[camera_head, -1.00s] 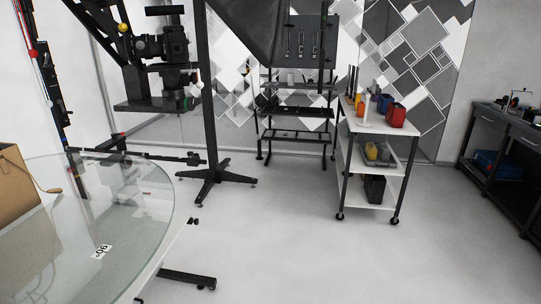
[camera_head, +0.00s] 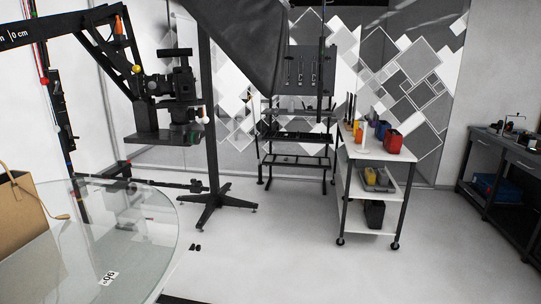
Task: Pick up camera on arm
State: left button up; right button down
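The black camera (camera_head: 180,82) sits on a tripod-style head at the end of a black boom arm (camera_head: 97,47), at the upper left. A flat black plate (camera_head: 160,139) is under the camera mount. The boom comes from a tall rail at the left edge. Neither of my grippers shows in this view, so I cannot see what they hold.
A round glass turntable (camera_head: 95,235) with a brown bag (camera_head: 22,215) is at the lower left. A light stand (camera_head: 216,198) stands behind the camera. A white cart (camera_head: 377,152) and a dark workbench (camera_head: 508,165) stand to the right. The middle floor is open.

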aim_at(180, 83)
jog(key=i+l+u, duration=0.45)
jog(key=i+l, duration=0.35)
jog(key=l, duration=0.1)
